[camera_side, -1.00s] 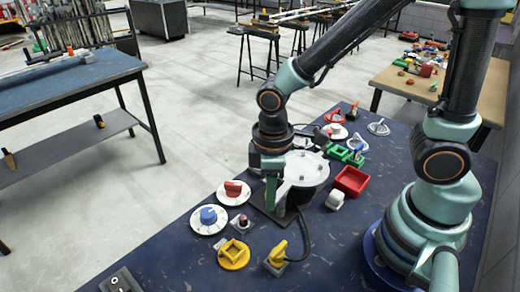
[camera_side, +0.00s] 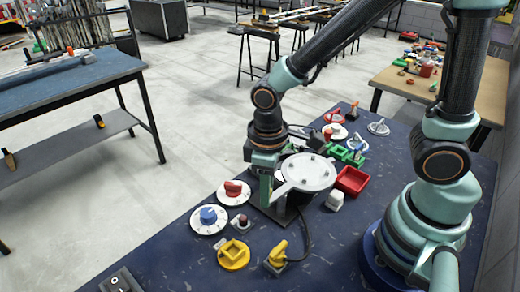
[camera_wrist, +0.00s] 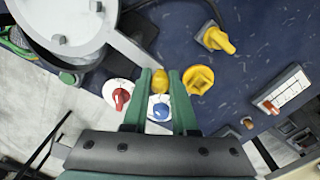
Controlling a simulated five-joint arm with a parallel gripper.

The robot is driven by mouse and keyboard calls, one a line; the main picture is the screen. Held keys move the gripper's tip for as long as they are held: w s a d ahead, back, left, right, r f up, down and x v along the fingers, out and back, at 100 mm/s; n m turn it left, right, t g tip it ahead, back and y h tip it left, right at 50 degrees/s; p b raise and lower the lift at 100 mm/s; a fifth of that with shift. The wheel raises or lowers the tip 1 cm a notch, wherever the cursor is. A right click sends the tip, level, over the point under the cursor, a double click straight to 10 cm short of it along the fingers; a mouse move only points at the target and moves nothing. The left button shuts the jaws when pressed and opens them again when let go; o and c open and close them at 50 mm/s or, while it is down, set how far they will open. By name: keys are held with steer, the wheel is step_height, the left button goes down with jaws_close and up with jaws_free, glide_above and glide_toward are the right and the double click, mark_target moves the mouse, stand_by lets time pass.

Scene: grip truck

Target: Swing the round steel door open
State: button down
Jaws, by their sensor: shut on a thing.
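The round steel door (camera_side: 312,172) is a pale grey disc with small bolts on its face, standing on a dark base (camera_side: 272,214). It also shows at the upper left of the wrist view (camera_wrist: 72,14), where a grey bar (camera_wrist: 128,52) runs from it toward my fingers. My gripper (camera_side: 266,186) is at the door's left edge in the side view. In the wrist view my green fingers (camera_wrist: 161,84) are shut around a small yellow knob (camera_wrist: 160,76), near the end of that bar. The exact contact and the hinge are hard to see.
A red dial (camera_side: 233,188), a blue dial (camera_side: 208,215), a yellow square fixture (camera_side: 234,254) and a yellow lever (camera_side: 278,254) stand left and in front. A red tray (camera_side: 352,180) and green blocks (camera_side: 338,152) are on the right.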

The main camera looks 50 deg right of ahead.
steer(key=shift+w+d+r+m, duration=0.1)
steer(key=shift+w+d+m, duration=0.6)
steer(key=shift+m, duration=1.65)
steer(key=shift+w+d+f+m, duration=0.1)
steer(key=shift+w+d+m, duration=0.6)
steer(key=shift+m, duration=1.7)
steer(key=shift+w+d+r+m, duration=0.1)
steer(key=shift+w+d+m, duration=0.6)
steer(key=shift+m, duration=1.65)
steer(key=shift+w+a, duration=0.25)
steer(key=c, duration=0.7)
jaws_free()
step_height(320, 180, up, 12)
